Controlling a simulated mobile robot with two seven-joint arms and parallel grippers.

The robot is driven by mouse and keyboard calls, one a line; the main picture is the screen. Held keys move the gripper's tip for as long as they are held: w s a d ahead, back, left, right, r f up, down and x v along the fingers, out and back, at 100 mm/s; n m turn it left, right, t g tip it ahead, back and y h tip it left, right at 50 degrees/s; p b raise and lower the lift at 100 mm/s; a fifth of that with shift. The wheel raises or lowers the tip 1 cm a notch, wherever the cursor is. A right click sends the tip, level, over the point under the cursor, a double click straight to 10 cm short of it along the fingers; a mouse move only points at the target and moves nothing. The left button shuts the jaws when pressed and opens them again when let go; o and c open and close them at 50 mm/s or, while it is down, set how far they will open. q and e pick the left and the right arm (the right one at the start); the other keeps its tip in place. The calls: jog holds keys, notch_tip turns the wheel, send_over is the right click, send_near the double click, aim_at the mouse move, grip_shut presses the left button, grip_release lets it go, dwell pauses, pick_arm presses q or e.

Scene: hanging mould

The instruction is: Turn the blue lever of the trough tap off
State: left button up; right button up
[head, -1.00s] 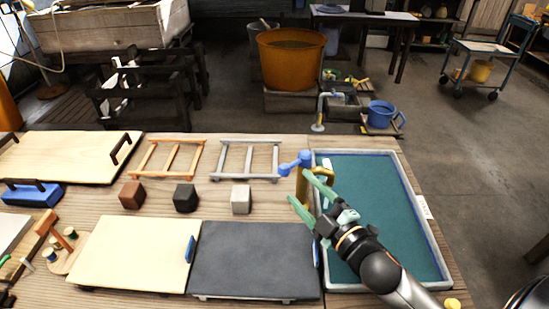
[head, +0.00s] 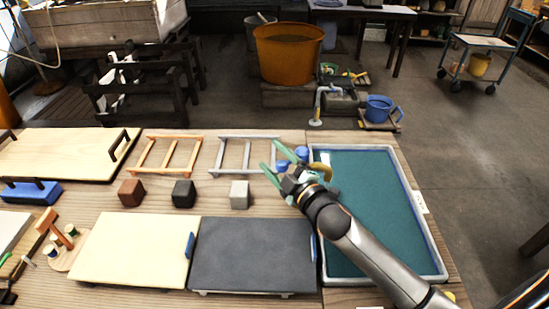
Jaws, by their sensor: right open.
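The trough (head: 372,205) is a teal-filled basin with a pale rim at the right end of the workbench. Its brass tap (head: 322,170) stands at the trough's left edge and is mostly hidden behind my right gripper. The blue lever (head: 301,153) shows in part between and behind the green fingers. My right gripper (head: 274,158) is open, with its fingers at the lever, one on either side of it in the picture. I cannot tell whether they touch it. My left gripper is not in view.
Left of the tap lie a grey frame (head: 246,139), a wooden frame (head: 150,155) and a pale block (head: 239,194). A dark grey board (head: 250,256) and a cream board (head: 133,250) lie in front.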

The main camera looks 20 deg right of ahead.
jog(key=shift+c, duration=0.2)
grip_shut()
dwell(0.3)
dwell(0.8)
